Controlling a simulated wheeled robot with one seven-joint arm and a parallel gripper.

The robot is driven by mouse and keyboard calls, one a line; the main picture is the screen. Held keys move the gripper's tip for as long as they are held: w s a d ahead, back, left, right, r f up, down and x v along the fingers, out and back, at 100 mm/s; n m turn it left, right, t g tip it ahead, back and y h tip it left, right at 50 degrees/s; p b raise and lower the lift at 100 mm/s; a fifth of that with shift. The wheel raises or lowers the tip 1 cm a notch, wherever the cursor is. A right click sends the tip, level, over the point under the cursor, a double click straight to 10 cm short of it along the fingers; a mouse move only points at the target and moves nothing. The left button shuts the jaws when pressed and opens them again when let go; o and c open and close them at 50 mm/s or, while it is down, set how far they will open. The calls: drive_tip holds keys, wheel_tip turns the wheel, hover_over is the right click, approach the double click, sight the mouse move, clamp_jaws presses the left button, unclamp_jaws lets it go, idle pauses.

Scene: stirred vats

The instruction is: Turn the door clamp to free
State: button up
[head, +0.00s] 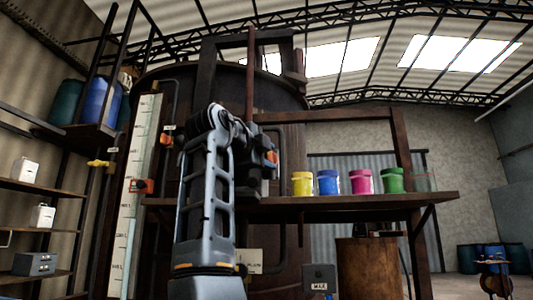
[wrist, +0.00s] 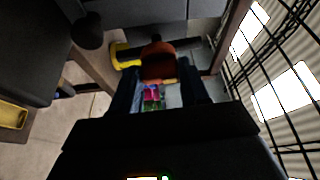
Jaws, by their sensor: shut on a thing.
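My gripper (wrist: 160,76) shows in the wrist view with a dark finger on each side of a rounded orange-brown piece, which I take to be the handle of the door clamp (wrist: 157,61). The fingers are shut on it. A yellow part (wrist: 124,56) lies just left of the handle. In the head view my gripper (head: 268,158) is in front of the big rusty vat (head: 285,105), above the left part of the shelf. A small orange patch shows there at the fingers. My arm hides much of the vat front, and the clamp's turn angle cannot be made out.
Yellow (head: 302,184), blue (head: 328,182), pink (head: 361,182) and green (head: 392,180) pots stand on the brown shelf (head: 425,200) right of my gripper. A rusty drum (head: 367,268) stands below. Left are a level gauge (head: 138,200) and a rack (head: 50,188). Floor shows at far right.

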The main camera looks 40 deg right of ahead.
drive_tip(key=shift+f+m, duration=0.1)
drive_tip(key=shift+m, duration=0.5)
drive_tip(key=o, duration=1.1)
drive_tip(key=shift+c, duration=0.2)
drive_tip(key=b+v, duration=0.1)
drive_tip(key=v, duration=0.6)
drive_tip(key=shift+a, duration=0.4)
drive_tip(key=shift+s, duration=0.1)
